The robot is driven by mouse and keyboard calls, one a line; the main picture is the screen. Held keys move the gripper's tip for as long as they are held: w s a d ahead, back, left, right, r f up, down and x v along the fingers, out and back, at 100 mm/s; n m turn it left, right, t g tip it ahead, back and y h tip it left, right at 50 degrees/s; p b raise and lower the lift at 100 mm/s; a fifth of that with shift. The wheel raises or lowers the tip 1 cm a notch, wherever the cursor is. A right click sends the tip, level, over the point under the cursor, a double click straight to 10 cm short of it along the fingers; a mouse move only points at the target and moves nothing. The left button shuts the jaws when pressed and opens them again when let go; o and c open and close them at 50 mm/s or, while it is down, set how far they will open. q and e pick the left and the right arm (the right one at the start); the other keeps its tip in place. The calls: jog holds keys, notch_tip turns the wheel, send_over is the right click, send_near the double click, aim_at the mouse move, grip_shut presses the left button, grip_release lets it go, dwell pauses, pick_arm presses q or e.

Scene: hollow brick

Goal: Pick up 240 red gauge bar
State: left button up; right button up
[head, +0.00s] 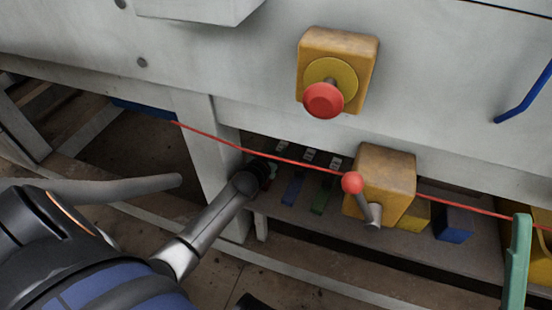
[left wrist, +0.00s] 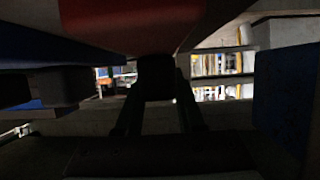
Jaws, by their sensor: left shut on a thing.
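My left gripper (head: 266,170) reaches into the low shelf under the grey machine. It is shut at the left end of a row of coloured bars. A small bit of the red gauge bar (head: 273,168) shows just past the fingers, mostly hidden by them. In the left wrist view a large red surface (left wrist: 125,20) fills the top, close to the camera, with the dark fingers (left wrist: 158,105) below it. That view is dark, and the exact contact is hard to see. My right gripper is not in view.
A blue bar (head: 293,190) and a green bar (head: 323,199) lie to the right on the shelf (head: 283,220). A yellow box with a red-knobbed lever (head: 352,183) stands farther right. A thin red rod (head: 220,141) crosses in front. A grey post (head: 208,150) stands left of the opening.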

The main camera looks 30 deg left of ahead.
pick_arm(q)
grip_shut()
jog(key=shift+w+r, duration=0.1)
jog(key=shift+r, duration=0.05)
